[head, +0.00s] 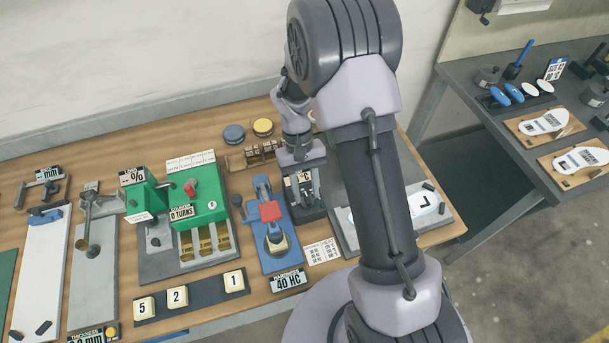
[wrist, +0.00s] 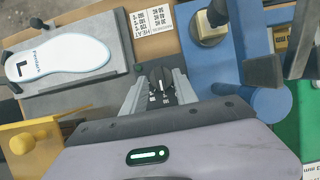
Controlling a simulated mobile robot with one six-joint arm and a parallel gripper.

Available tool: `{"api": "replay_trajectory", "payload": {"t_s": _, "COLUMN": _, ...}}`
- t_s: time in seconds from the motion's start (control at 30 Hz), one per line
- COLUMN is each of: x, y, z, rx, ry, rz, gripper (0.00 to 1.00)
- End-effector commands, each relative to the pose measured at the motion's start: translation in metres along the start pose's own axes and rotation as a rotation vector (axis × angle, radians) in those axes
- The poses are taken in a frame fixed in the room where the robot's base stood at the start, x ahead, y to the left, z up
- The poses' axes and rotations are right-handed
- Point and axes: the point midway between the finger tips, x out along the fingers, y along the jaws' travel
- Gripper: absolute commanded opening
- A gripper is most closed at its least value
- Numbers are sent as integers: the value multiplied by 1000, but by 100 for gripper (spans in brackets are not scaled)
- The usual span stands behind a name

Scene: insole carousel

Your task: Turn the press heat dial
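The press heat dial (wrist: 161,86) is a small dark knob with a pale mark, on a dark panel in the wrist view. My gripper (wrist: 158,78) is open, with one grey finger on each side of the dial and a gap to it on both sides. I cannot tell how far the fingertips are above the panel. In the head view, my gripper (head: 304,164) points down over the dark heat control box (head: 309,208), which has a °C display. My gripper hides the dial there.
The press plate (head: 350,234) with a white insole (wrist: 58,58) marked L lies beside the box. A blue hardness tester (head: 280,262) stands close on its other side. A printed heat chart (head: 322,251) lies in front. A rack of small blocks (head: 262,153) is behind.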

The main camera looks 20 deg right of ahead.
Motion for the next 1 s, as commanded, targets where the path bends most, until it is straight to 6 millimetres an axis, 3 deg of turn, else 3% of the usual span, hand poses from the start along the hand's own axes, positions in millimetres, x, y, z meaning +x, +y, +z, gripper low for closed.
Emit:
{"api": "replay_trajectory", "payload": {"t_s": 0.17, "x": -38, "y": 0, "z": 0, "rx": 1, "ry": 5, "rz": -1, "gripper": 35}}
{"api": "replay_trajectory", "payload": {"t_s": 0.4, "x": -118, "y": 0, "z": 1, "rx": 1, "ry": 5, "rz": 0, "gripper": 35}}
{"api": "replay_trajectory", "payload": {"t_s": 0.53, "x": -150, "y": 0, "z": 1, "rx": 1, "ry": 4, "rz": 0, "gripper": 35}}
{"api": "replay_trajectory", "payload": {"t_s": 0.7, "x": -169, "y": 0, "z": 0, "rx": 0, "ry": 2, "rz": 0, "gripper": 35}}
{"api": "replay_trajectory", "payload": {"t_s": 1.0, "x": -171, "y": 0, "z": 0, "rx": 0, "ry": 1, "rz": -1, "gripper": 35}}
